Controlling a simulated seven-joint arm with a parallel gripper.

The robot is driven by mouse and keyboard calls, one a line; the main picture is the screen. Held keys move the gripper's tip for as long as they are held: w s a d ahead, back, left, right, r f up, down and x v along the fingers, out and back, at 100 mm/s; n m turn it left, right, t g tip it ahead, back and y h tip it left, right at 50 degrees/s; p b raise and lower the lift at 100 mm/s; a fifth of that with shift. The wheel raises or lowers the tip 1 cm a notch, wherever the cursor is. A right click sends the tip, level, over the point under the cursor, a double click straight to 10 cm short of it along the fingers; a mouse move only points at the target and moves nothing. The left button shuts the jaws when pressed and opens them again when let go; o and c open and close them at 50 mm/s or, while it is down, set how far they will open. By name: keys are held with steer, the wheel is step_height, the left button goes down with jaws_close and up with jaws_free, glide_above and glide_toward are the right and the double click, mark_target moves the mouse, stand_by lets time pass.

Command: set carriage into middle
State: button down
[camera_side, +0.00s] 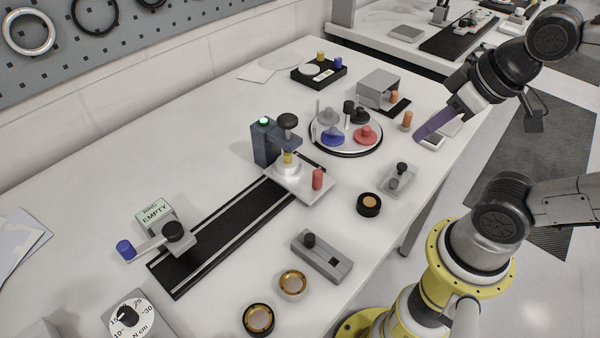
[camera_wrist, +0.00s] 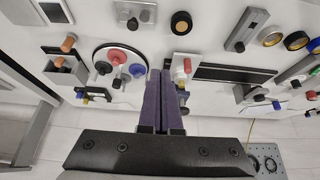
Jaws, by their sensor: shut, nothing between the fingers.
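The carriage (camera_side: 301,190) is a pale plate with a red knob (camera_side: 318,179). It sits at the far end of the black rail (camera_side: 215,240), beside a dark blue post (camera_side: 264,143) with a lit green lamp. A clamp arm with a black knob (camera_side: 288,121) reaches over a metal piece with a yellow part on the carriage. In the wrist view the carriage (camera_wrist: 181,62) is just right of the fingers and partly hidden. The middle and near stretches of the rail are bare. My gripper (camera_side: 420,136) is shut and empty, raised near the table's right edge, away from the carriage.
A round tray (camera_side: 347,153) with coloured pieces stands between my gripper and the carriage. A grey block (camera_side: 322,257), a black ring piece (camera_side: 368,204) and amber-topped discs lie right of the rail. A sign reading EMPTY (camera_side: 154,212) stands by the rail's near end.

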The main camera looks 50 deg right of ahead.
stand_by(0.3)
steer(key=c, duration=1.2)
jaws_free()
steer(key=shift+s, duration=0.1)
steer(key=shift+c, duration=0.2)
steer(key=o, duration=0.4)
steer(key=shift+w+a+r, duration=0.1)
steer(key=shift+w+r, duration=0.3)
steer(key=shift+r, duration=0.2)
steer(key=shift+w+r, duration=0.35)
steer(key=shift+r, duration=0.2)
steer(key=shift+o, duration=0.8)
steer(key=w+a+r+n+g, duration=0.1)
steer(key=w+a+g, duration=0.1)
steer(key=w, duration=0.3)
steer(key=shift+w+r, duration=0.3)
steer(key=shift+r, duration=0.05)
steer(key=n+g, duration=0.2)
steer(key=g, duration=0.2)
glide_above(318, 172)
step_height(318, 172, down, 6)
step_height(318, 172, down, 13)
steer(key=shift+f, duration=0.2)
jaws_close()
